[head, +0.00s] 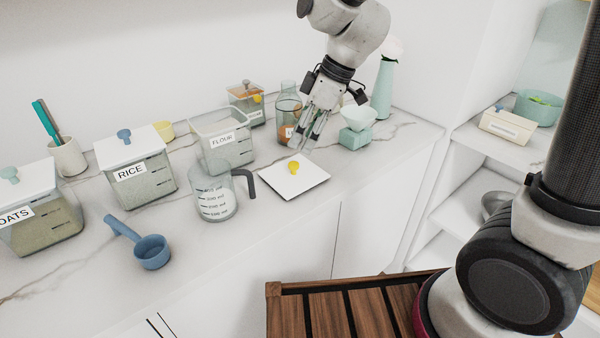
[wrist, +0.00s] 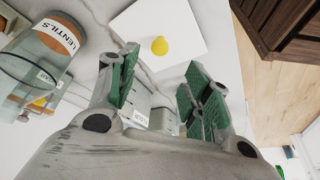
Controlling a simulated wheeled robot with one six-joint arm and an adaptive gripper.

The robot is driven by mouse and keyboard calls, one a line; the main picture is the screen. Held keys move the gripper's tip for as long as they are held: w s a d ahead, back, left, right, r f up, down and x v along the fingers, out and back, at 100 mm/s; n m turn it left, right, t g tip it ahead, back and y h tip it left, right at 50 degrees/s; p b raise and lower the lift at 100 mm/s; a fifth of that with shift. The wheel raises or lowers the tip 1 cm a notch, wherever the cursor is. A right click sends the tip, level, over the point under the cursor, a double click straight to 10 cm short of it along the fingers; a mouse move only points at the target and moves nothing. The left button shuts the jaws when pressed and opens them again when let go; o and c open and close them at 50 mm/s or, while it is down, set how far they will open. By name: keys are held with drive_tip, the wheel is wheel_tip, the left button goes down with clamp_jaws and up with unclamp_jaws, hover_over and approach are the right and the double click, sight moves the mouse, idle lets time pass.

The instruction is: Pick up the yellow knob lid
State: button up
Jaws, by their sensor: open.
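The yellow knob lid is a flat white square lid (head: 308,183) with a round yellow knob (head: 293,167) on top. It lies on the marble counter in front of the flour container (head: 213,140), which has no lid on it. In the wrist view the white lid (wrist: 185,25) and its yellow knob (wrist: 159,46) show at the top, beyond the fingertips. My gripper (head: 314,139) is open and empty, behind the lid and apart from it, beside the lentils jar (head: 287,112). In the wrist view my gripper's green-padded fingers (wrist: 160,75) are spread wide.
A measuring jug (head: 214,192) stands left of the lid, its dark handle close to it. A mint scale (head: 355,138) stands to the right, with a vase (head: 383,90) behind. A blue scoop (head: 151,252) and the rice container (head: 140,180) are further left. The counter's front edge runs close by.

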sight(294, 163)
drive_tip(key=shift+n, duration=0.3)
drive_tip(key=x, duration=0.5)
drive_tip(key=d+x, duration=0.1)
drive_tip(key=x, duration=0.1)
drive_tip(key=shift+a+f, duration=0.2)
drive_tip(key=shift+f, duration=0.4)
clamp_jaws()
